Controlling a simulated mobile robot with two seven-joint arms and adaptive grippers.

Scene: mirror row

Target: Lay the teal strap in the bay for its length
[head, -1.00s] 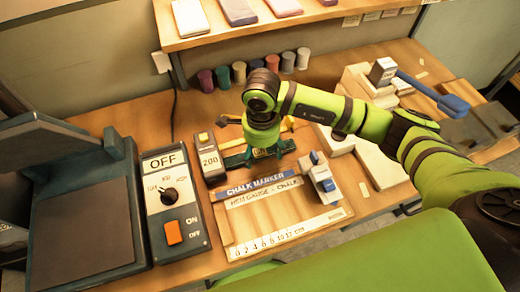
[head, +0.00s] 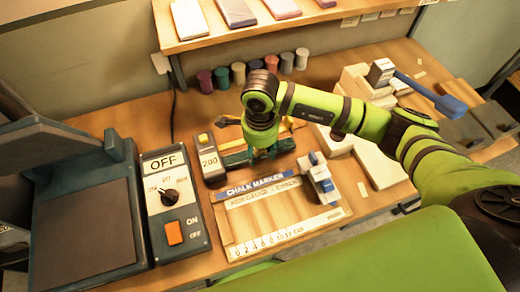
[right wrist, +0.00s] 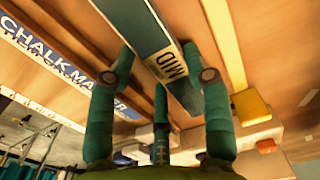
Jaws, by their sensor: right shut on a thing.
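The teal strap (head: 236,159) lies at the back of the work table, behind the chalk marker board, partly hidden by my right gripper. In the right wrist view the dark teal strap (right wrist: 140,28) runs between my fingers and bears a pale label reading MID. My right gripper (head: 265,152) points down over the strap and is shut on it; its fingers (right wrist: 160,95) also show in the right wrist view. I cannot tell whether the strap is clear of the table. The bay for its length cannot be told for sure. My left gripper is not in view.
The chalk marker board (head: 285,218) with a ruler lies in front, a blue-and-white tool (head: 321,180) at its right. A yellow-topped block marked 200 (head: 210,158) stands left. Several spools (head: 238,73) line the back. A switch box (head: 172,205) and pale blocks (head: 380,165) flank the area.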

